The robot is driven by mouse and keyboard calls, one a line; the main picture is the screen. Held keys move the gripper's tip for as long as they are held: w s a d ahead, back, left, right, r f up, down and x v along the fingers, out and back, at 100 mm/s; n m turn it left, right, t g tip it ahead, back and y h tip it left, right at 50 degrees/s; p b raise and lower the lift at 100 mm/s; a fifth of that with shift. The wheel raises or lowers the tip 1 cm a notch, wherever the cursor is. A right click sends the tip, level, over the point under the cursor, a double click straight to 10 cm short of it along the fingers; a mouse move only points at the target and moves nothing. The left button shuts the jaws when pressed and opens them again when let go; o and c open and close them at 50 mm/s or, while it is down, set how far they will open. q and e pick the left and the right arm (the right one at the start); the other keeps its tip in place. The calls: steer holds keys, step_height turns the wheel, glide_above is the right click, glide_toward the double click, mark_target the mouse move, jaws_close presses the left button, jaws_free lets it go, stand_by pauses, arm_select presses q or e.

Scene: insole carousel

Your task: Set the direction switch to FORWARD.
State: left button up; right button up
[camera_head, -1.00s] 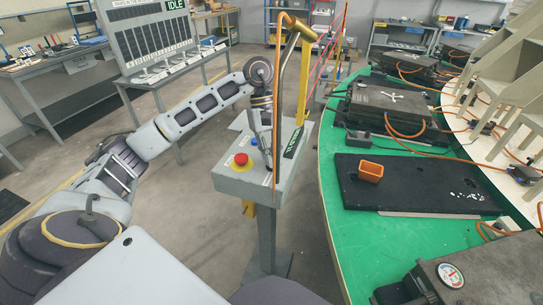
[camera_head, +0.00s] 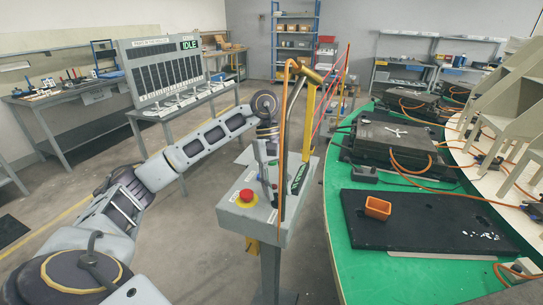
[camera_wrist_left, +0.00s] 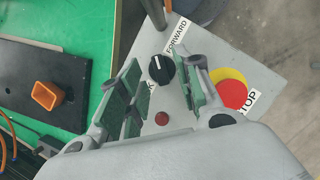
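The direction switch (camera_wrist_left: 160,69) is a black round knob with a white mark on the grey control box. Its white mark points to the upper left in the left wrist view. The FORWARD label (camera_wrist_left: 177,36) lies beyond the knob, toward the upper right; another label is mostly hidden by a finger. My left gripper (camera_wrist_left: 166,98) is open, its green-padded fingers on either side of the knob, with gaps visible. Whether a finger touches it is unclear. In the head view my left gripper (camera_head: 270,186) points down over the box. My right gripper is not in view.
A red stop button (camera_head: 246,196) on a yellow disc sits close beside the gripper. A small red lamp (camera_wrist_left: 161,119) lies between the fingers. An orange hose and post rise beside the box. The green carousel (camera_head: 342,232) with black fixtures is at the right.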

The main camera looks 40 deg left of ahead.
arm_select(q)
steer(key=v, duration=1)
stand_by(0.8)
steer(key=shift+a+r, duration=0.1)
steer(key=shift+r, duration=0.05)
stand_by(0.8)
